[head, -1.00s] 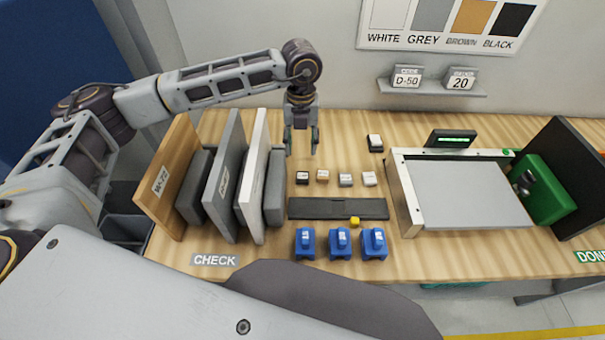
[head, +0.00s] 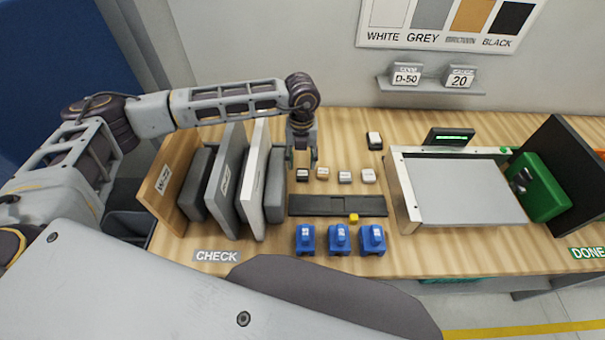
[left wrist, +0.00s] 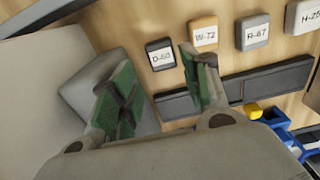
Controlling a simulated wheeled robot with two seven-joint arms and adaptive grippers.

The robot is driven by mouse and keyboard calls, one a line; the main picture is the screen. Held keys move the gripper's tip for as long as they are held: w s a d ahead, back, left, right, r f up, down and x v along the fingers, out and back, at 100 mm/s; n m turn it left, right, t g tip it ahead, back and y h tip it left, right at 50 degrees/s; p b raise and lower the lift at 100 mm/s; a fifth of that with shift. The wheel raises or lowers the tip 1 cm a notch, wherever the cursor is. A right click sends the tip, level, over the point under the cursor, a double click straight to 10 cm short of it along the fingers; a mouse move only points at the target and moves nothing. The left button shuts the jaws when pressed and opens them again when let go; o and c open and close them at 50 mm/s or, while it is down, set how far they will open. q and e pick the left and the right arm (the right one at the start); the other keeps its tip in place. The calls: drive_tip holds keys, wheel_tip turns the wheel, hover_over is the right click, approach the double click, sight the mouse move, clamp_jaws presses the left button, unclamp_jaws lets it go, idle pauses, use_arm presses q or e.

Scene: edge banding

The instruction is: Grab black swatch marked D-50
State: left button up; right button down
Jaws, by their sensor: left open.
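The black swatch marked D-50 (head: 302,174) lies on the bench at the left end of a row of small swatches. It has a white label, which reads D-50 in the left wrist view (left wrist: 161,53). My left gripper (head: 302,157) is open and points down just behind the swatch in the head view. In the left wrist view its green-padded fingers (left wrist: 156,68) are spread, with the swatch showing beyond and between their tips. Nothing is held. I cannot tell the exact height of the fingertips above the bench. My right gripper is out of view.
Swatches W-72 (left wrist: 203,36) and R-67 (left wrist: 252,34) sit to the right of D-50. Upright grey panels (head: 226,180) stand close on the left. A dark strip (head: 338,206), a yellow cube (head: 353,218) and blue blocks (head: 340,240) lie in front. A metal-framed tray (head: 465,190) stands right.

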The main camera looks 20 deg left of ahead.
sight(302, 174)
use_arm(q)
drive_tip(key=shift+f, duration=0.6)
drive_tip(key=shift+d+f+p, duration=0.15)
drive_tip(key=shift+f+p, duration=0.55)
drive_tip(key=shift+f, duration=1.9)
drive_tip(key=c, duration=0.6)
